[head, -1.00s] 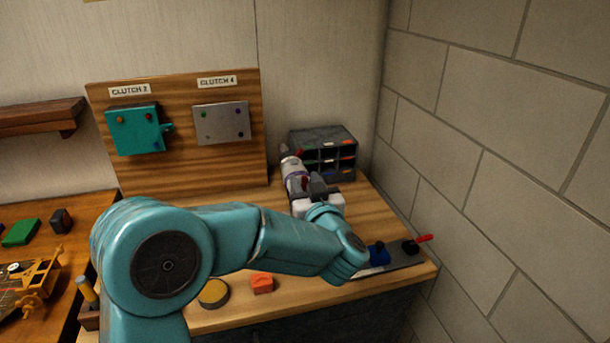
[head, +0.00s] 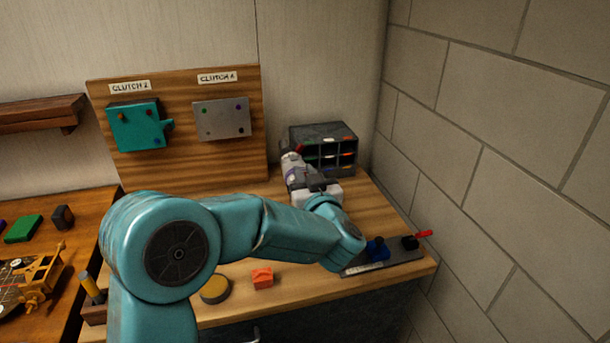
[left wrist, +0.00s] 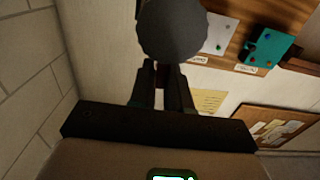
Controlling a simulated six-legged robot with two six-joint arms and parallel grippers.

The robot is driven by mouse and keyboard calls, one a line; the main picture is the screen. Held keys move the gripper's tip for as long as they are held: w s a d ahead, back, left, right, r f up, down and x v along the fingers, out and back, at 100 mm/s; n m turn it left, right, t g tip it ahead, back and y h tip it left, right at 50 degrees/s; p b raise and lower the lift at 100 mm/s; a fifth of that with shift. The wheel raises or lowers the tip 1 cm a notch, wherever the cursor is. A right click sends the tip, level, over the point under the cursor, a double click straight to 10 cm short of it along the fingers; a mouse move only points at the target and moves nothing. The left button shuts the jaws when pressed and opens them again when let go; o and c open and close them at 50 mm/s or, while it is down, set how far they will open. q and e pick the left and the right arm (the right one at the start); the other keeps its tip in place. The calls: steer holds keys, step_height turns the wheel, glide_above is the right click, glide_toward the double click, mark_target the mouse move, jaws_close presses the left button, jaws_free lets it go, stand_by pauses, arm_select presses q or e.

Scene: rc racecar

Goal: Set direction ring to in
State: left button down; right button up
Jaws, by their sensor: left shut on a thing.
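My left arm reaches across the bench in the head view, and my left gripper (head: 316,187) is at the back of it, shut on part of a pale grey cylindrical device (head: 296,170). The device tilts up and to the left, with a narrow purplish band and a red part near its top. The direction ring cannot be told apart clearly, and its setting is not readable. My right gripper is not in view.
A dark compartment organizer (head: 325,145) stands behind the device. A grey plate with blue and black fittings and a red lever (head: 424,234) lies at the right. An orange block (head: 262,278) and a yellow-topped disc (head: 215,289) lie near the front edge. A brick wall closes the right side.

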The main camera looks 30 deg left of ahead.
arm_select(q)
steer(key=shift+p, duration=0.3)
steer(key=shift+w+d+r+m+p, duration=0.1)
steer(key=shift+w+d+m+p, duration=0.2)
steer(key=shift+m+p, duration=0.55)
steer(key=shift+w+d+m+p, duration=0.15)
steer(key=shift+w+m+p, duration=0.05)
steer(key=shift+m+p, duration=0.5)
steer(key=shift+w+d+f+m+p, duration=0.25)
steer(key=shift+m+p, duration=0.3)
steer(key=shift+m, duration=0.15)
steer(key=shift+w+d+f+m+p, duration=0.1)
steer(key=shift+w+f+m+p, duration=0.1)
steer(key=shift+m+p, duration=0.4)
steer(key=c, duration=1.2)
jaws_free()
steer(key=shift+o, duration=0.2)
